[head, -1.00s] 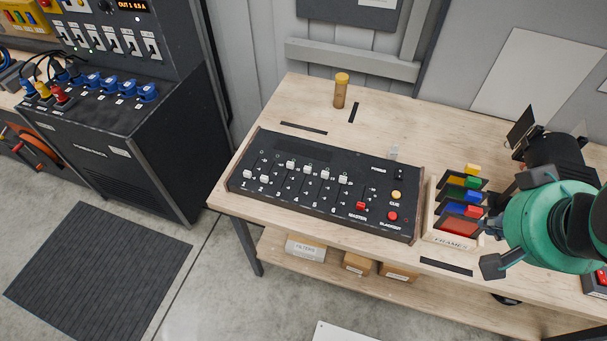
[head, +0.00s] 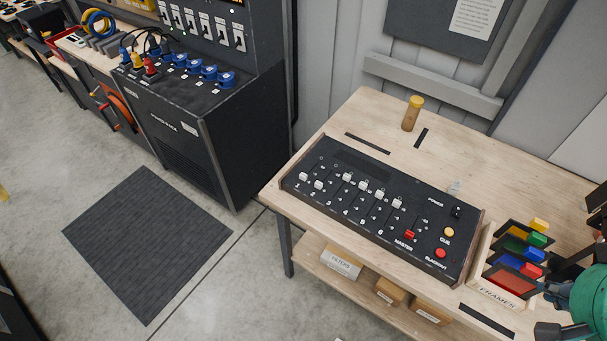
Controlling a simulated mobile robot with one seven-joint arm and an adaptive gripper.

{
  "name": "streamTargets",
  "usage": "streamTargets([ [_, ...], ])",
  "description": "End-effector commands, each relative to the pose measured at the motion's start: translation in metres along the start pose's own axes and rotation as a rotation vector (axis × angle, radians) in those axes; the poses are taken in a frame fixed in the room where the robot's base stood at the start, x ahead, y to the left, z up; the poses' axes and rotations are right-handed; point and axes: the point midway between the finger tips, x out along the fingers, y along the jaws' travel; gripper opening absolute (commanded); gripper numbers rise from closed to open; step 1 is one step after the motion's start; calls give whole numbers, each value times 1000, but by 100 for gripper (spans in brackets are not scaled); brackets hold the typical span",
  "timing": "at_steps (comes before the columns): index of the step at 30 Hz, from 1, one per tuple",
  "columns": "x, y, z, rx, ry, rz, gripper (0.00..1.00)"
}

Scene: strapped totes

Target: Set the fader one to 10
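The black fader console (head: 377,211) lies on the wooden bench. Fader one is the leftmost white knob (head: 303,177), low in its slot above the label 1. The fader two knob (head: 319,185) sits beside it, also low. Several other white knobs stand higher in their slots, and the red master knob (head: 409,235) is low. My gripper (head: 568,270) is at the right edge, partly cut off, well away from the console and beside the frames box. Its finger opening is not clear, and no object shows in it.
A wooden frames box (head: 490,287) with coloured frames stands right of the console, close to my gripper. An amber bottle (head: 411,114) stands behind the console. A black power rack (head: 215,120) stands left of the bench, with a dark floor mat (head: 148,240) before it.

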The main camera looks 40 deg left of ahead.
Motion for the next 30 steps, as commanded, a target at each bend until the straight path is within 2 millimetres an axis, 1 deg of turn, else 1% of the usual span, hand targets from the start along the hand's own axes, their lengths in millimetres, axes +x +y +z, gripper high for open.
streamTargets([
  [5, 0, -2, -2, -16, -2, -2, 0],
  [8, 1, -5, -7, -48, -6, -5, 0],
  [14, 7, -19, -26, -189, -27, -19, 0],
  [17, 12, -30, -39, -297, -38, -29, 0],
  [23, 26, -62, -68, -552, -64, -55, 0],
  [30, 48, -111, -98, -872, -85, -91, 0],
])
